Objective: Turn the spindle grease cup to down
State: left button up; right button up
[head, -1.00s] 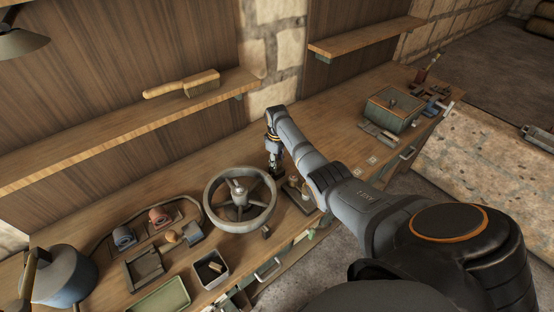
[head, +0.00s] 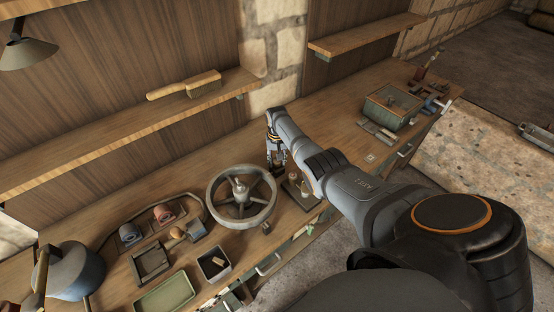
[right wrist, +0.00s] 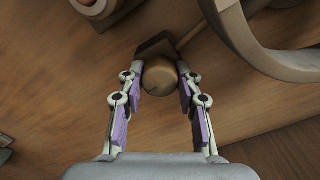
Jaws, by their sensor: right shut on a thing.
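A round brass cup (right wrist: 159,78), which I take to be the spindle grease cup, sits between my right gripper's fingertips in the right wrist view. It is beside a dark block or lever (right wrist: 165,46). My right gripper (right wrist: 160,82) is shut on it, one finger on each side. In the head view, my right gripper (head: 276,158) points down at the bench just behind and right of the spoked wheel (head: 241,222). The cup is too small and covered to make out there, and I cannot tell which way it is turned. My left gripper is not in view.
The spoked wheel's rim is close to the right gripper; its curved part (right wrist: 240,40) also shows in the wrist view. A dark plate with upright pegs (head: 299,192) stands to the right. Trays and small parts lie left. A green box (head: 392,105) stands farther right.

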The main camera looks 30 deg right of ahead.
jog(key=shift+w+m, duration=0.1)
jog(key=shift+m, duration=1.1)
jog(key=o, duration=1.1)
jog(key=shift+o, duration=0.2)
notch_tip(320, 180, up, 12)
